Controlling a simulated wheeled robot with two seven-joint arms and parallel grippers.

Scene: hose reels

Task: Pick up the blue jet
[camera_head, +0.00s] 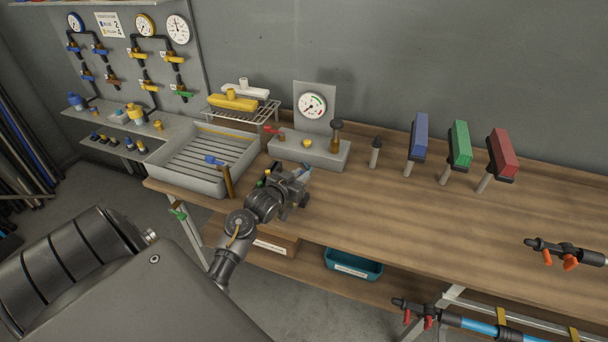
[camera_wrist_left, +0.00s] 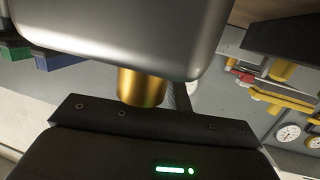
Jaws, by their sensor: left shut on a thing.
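My left gripper (camera_head: 290,184) is over the bench's front edge, just in front of the grey gauge block. In the left wrist view a brass cylinder (camera_wrist_left: 142,86) shows between the grey part above and the dark gripper bar below. The rest of the held piece is hidden. My right gripper is not in view.
A grey slatted tray (camera_head: 188,178) with a blue-handled tap stands left of the gripper. The gauge block (camera_head: 318,152) is close behind it. Blue (camera_head: 420,137), green (camera_head: 460,144) and red (camera_head: 502,155) blocks stand on posts to the right. The bench's middle right is clear.

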